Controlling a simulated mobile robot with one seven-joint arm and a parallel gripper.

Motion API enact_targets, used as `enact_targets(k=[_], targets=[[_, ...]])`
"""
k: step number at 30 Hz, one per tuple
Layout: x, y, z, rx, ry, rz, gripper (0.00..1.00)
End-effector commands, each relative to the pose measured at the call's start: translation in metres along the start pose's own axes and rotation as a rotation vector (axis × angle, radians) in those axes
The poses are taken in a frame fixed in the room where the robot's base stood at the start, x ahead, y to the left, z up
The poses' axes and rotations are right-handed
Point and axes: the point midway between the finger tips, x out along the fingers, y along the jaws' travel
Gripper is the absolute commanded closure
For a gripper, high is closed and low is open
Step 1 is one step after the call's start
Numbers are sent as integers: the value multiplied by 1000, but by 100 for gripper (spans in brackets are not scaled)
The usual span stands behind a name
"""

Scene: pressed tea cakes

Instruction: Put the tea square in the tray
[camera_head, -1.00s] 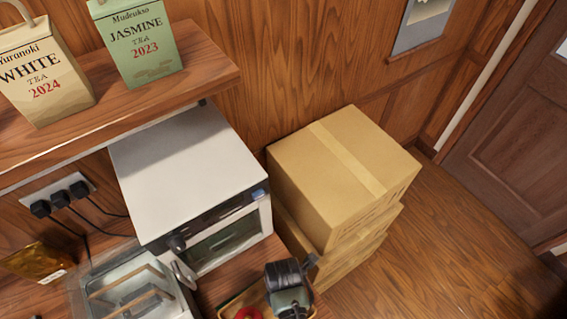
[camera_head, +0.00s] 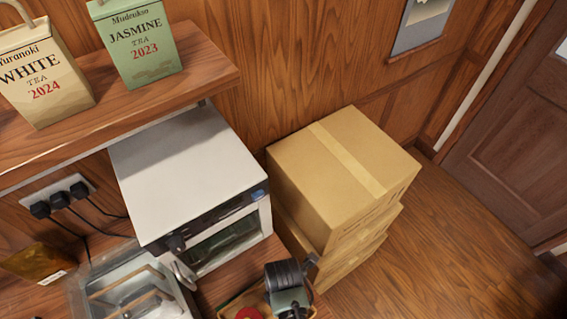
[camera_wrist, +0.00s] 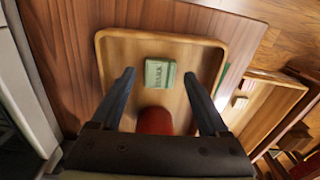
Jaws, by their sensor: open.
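The tea square, a small green block with lettering (camera_wrist: 160,73), lies flat in the wooden tray (camera_wrist: 103,62) in the wrist view. The tray has rounded corners and a raised rim; a bit of it shows at the bottom edge of the head view (camera_head: 231,303). My gripper (camera_wrist: 160,80) is open, with its two dark fingers apart on either side of the square and clear of it. In the head view my gripper's dark body (camera_head: 288,288) is over the tray and hides its fingers and the square.
A red rounded object (camera_wrist: 154,121) is in the tray between my fingers, partly hidden by my gripper. A white oven-like appliance (camera_head: 185,165) stands behind, cardboard boxes (camera_head: 340,170) to the right. A clear-lidded case (camera_head: 130,285) is left. Another wooden tray (camera_wrist: 262,105) lies right in the wrist view.

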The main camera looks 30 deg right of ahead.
Motion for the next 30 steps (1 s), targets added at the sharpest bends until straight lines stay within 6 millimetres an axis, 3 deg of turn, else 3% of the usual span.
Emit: enact_targets(k=[18, 30], targets=[[-105, 1, 0, 0, -1, 3, 22], [-115, 0, 0, 0, 0, 0, 22]])
